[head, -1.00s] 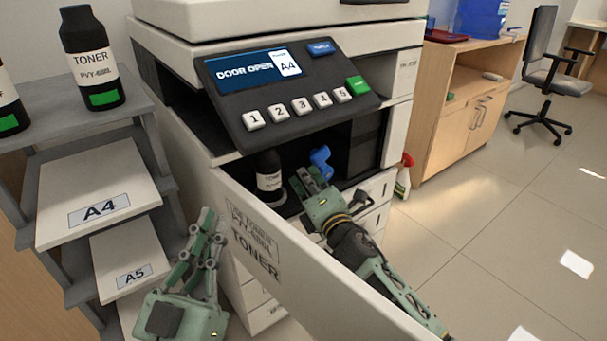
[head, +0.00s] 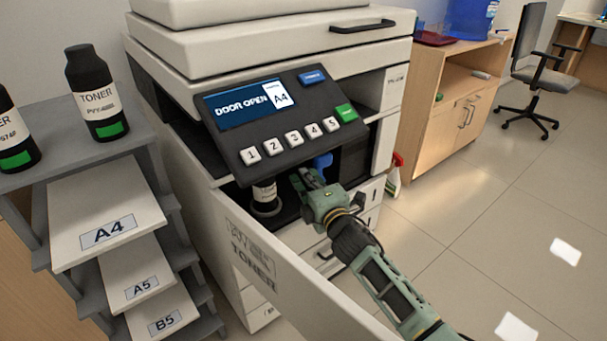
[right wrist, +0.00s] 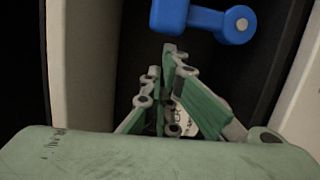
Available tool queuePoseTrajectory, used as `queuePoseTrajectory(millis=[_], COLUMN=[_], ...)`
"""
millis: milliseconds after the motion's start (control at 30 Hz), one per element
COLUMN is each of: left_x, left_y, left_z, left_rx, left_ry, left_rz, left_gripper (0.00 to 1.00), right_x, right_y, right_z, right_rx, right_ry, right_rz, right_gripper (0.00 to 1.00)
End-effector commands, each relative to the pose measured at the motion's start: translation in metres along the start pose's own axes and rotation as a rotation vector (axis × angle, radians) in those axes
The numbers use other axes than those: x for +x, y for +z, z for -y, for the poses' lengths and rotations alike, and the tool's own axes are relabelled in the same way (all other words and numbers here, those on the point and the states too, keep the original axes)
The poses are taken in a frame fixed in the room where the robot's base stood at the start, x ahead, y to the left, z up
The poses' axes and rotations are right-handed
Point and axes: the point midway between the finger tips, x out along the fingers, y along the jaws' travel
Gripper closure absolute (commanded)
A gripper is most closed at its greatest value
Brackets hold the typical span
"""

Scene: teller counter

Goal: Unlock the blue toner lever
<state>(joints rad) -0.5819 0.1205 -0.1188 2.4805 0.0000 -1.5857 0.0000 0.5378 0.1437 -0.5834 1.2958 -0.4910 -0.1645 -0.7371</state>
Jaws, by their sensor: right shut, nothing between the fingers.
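The blue toner lever (head: 322,162) shows inside the open printer bay, partly hidden behind the control panel and my right gripper. In the right wrist view the lever (right wrist: 205,19) lies across the top, with a round knob at its right end. My right gripper (head: 303,180) reaches over the open door into the bay. Its fingers are shut and empty, just short of the lever, with a dark gap between. A black toner bottle (head: 264,193) stands in the bay left of the gripper. My left gripper is out of view.
The printer door (head: 270,262) hangs open in front, below my right arm. The panel (head: 285,120) reading "DOOR OPEN" overhangs the bay. A grey shelf (head: 60,160) with toner bottles (head: 98,95) and paper stacks stands left. A spray bottle (head: 394,176) stands right of the printer.

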Motion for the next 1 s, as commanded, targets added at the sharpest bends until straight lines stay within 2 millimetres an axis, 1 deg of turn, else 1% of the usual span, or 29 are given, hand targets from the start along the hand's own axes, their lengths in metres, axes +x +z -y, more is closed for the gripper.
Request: queuePoseTrajectory(millis=[33,100,367,533,1000], left_x=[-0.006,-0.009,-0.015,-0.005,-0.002], left_y=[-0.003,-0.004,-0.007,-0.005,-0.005], left_z=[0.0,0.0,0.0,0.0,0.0], left_rx=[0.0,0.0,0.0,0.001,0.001], left_ry=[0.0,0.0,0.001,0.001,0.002], left_rz=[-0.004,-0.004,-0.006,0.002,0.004], left_gripper=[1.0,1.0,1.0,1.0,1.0], right_x=[0.0,0.001,0.002,0.002,0.002], right_y=[0.002,0.003,0.006,0.007,0.007], right_z=[-0.004,-0.005,-0.006,-0.006,-0.006], right_rx=[0.011,0.026,0.064,0.074,0.076], right_ry=[-0.004,-0.007,-0.016,-0.018,-0.019], right_rz=[0.001,0.001,0.0,0.0,0.0], right_gripper=[1.0,1.0,1.0,1.0,1.0])
